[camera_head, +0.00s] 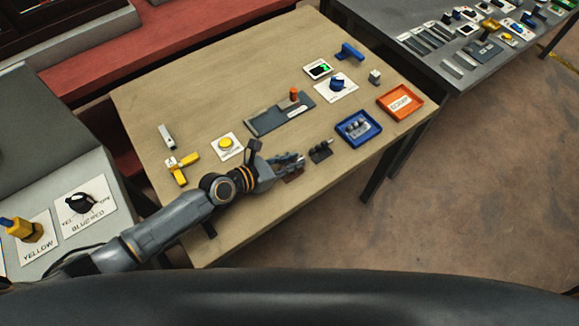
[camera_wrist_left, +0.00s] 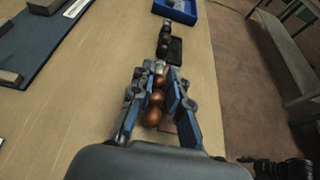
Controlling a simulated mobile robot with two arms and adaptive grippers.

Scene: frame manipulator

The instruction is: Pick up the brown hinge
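The brown hinge (camera_head: 293,177) lies on the wooden table near its front edge, partly hidden by my left gripper in the head view. In the left wrist view, the rounded brown knuckles of the hinge (camera_wrist_left: 153,116) show between the fingers, and part of its flat plate shows at the right. My left gripper (camera_head: 299,160) reaches in over the hinge. In the left wrist view, its fingers (camera_wrist_left: 158,76) stand apart on either side of the knuckles, with narrow gaps visible.
A black hinge (camera_head: 320,151) lies just beyond the fingertips. Farther right are a blue tray (camera_head: 374,138) with dark parts and an orange tray (camera_head: 421,105). A grey plate (camera_head: 266,125), a yellow button (camera_head: 226,142) and a yellow part (camera_head: 180,176) lie behind and left. Bare tabletop lies between them.

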